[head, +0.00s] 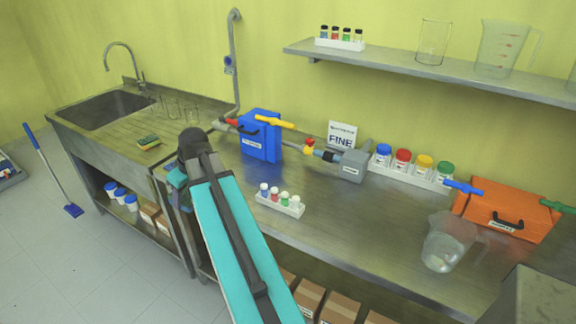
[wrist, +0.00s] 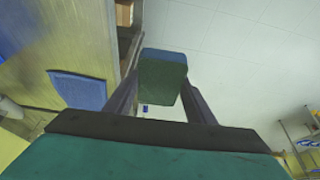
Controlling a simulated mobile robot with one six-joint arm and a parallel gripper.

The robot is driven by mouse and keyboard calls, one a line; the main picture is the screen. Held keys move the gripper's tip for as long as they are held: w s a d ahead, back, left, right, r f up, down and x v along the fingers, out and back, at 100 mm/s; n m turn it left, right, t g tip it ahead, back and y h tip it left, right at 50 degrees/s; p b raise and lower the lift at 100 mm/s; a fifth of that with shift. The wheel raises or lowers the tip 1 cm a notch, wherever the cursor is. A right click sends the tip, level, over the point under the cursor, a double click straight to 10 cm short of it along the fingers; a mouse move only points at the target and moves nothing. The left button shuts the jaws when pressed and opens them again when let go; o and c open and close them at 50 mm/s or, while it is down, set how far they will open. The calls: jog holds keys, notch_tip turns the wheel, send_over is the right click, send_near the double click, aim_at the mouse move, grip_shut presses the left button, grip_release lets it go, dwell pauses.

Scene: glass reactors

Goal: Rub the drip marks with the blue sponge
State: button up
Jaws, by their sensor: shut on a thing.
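My gripper (wrist: 163,92) is shut on the blue sponge (wrist: 163,70), a small block with a blue-green top and a darker green face, seen between the two fingers in the wrist view. The floor shows behind it and the counter is to its left. In the head view my arm reaches over the front edge of the counter. My gripper there is mostly hidden behind the arm, with a blue-teal patch showing beside it. I cannot make out any drip marks in either view.
A yellow-green sponge (head: 149,142) lies near the sink (head: 105,108). The blue box (head: 260,138), a rack of small bottles (head: 280,204), a glass jug (head: 447,242) and an orange case (head: 505,212) stand on the counter. A flat blue rectangle (wrist: 78,90) shows left in the wrist view.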

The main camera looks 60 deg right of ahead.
jog(key=s+d+p, duration=0.1)
jog(key=s+d, duration=0.5)
jog(key=d, duration=0.4)
jog(key=s+d+p, duration=0.1)
jog(key=s+d, duration=0.5)
jog(key=d, duration=0.4)
jog(key=s+d+r+n+p, duration=0.1)
jog(key=s+d, duration=0.6)
jog(key=d, duration=0.4)
jog(key=shift+p, duration=0.4)
